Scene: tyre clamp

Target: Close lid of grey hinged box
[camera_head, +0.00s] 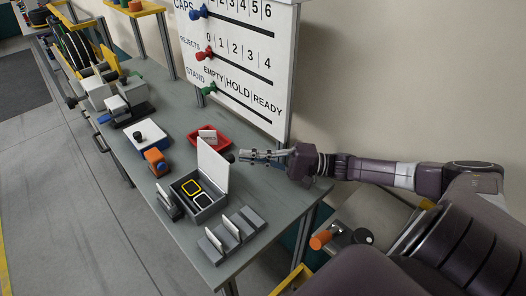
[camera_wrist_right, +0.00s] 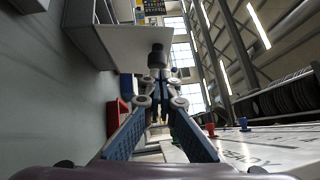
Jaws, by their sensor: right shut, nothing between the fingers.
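The grey hinged box (camera_head: 211,211) stands on the workbench with its lid (camera_head: 213,166) raised roughly upright. The lid's pale inner face shows, and yellow and white outlined pieces lie inside. My right gripper (camera_head: 243,155) is shut and empty, just to the right of the lid, behind its back face. In the right wrist view the lid (camera_wrist_right: 130,42) lies ahead of the closed fingertips (camera_wrist_right: 157,80). A dark round piece (camera_wrist_right: 158,54) sits there between tips and lid; I cannot tell whether anything touches. My left gripper is not in view.
A red tray (camera_head: 209,138) with a white card stands behind the lid. Grey slotted holders (camera_head: 236,232) stand in front of the box. A white status board (camera_head: 240,65) rises along the bench's back edge.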

